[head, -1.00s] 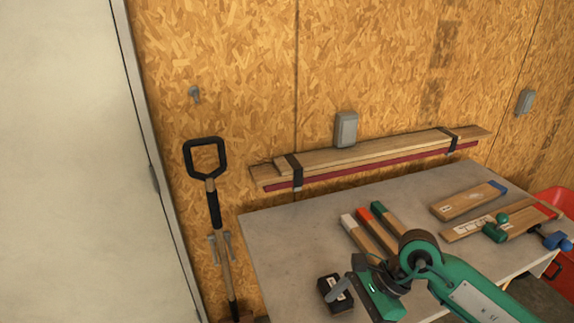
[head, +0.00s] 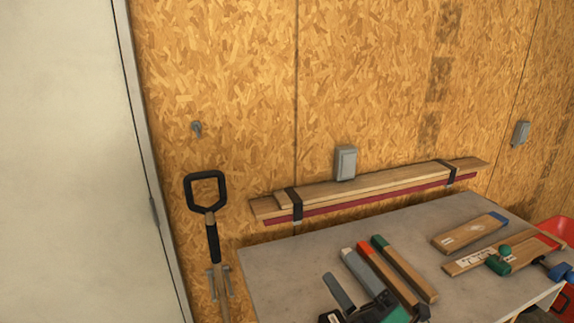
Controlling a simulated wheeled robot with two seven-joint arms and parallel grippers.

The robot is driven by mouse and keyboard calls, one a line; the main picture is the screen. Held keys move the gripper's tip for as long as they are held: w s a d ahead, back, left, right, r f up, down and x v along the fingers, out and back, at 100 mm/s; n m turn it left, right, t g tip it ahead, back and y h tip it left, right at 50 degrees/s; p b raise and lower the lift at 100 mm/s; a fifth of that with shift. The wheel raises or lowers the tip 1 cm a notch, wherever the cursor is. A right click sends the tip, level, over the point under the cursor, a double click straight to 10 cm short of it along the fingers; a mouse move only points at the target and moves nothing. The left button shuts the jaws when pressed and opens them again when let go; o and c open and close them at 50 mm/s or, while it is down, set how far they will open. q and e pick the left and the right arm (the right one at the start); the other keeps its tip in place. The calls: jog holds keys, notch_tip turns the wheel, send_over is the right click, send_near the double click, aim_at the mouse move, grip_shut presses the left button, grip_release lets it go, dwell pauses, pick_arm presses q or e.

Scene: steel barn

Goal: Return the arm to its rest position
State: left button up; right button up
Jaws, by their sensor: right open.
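My right gripper (head: 352,304) is at the bottom edge of the head view, over the front of the grey table (head: 275,266). Its jaws are open and I see nothing held between them. One grey finger points up and left; much of the gripper and my right arm is cut off by the bottom edge. My left gripper is not in view.
More wooden pieces, one blue-ended (head: 466,235), lie at the table's right beside a green object (head: 498,265). A red container (head: 555,230) stands beyond. Planks (head: 370,183) are strapped to the wall behind. A black-handled shovel (head: 206,192) hangs left. The table's left back is clear.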

jog(key=s+d+f+m+g+h, duration=0.25)
jog(key=d+f+m+h, duration=0.35)
jog(key=f+m+h, duration=0.35)
jog(key=s+d+f+m+g+h, duration=0.1)
jog(key=d+f+m+g+h, duration=0.2)
jog(key=d+f+m+h, duration=0.6)
jog(key=s+a+f+m+g+y, duration=0.2)
jog(key=s+f+m+g+y, duration=0.2)
jog(key=s+f+m+g, duration=0.85)
jog(key=s+f+n+t, duration=0.1)
jog(key=s+f+n, duration=0.15)
jog(key=f, duration=1.25)
jog(key=s+f+n+t, duration=0.1)
jog(key=s+f+n, duration=0.15)
jog(key=f, duration=1.25)
jog(key=s+d+f+g, duration=0.1)
jog(key=s+d+f, duration=0.2)
jog(key=s+f, duration=1.6)
notch_tip(320, 180, down, 2)
jog(key=shift+s+f+n, duration=0.1)
jog(key=shift+s+n, duration=0.05)
jog(key=shift+n, duration=0.15)
jog(key=shift+d+h, duration=0.1)
jog(key=shift+h, duration=0.15)
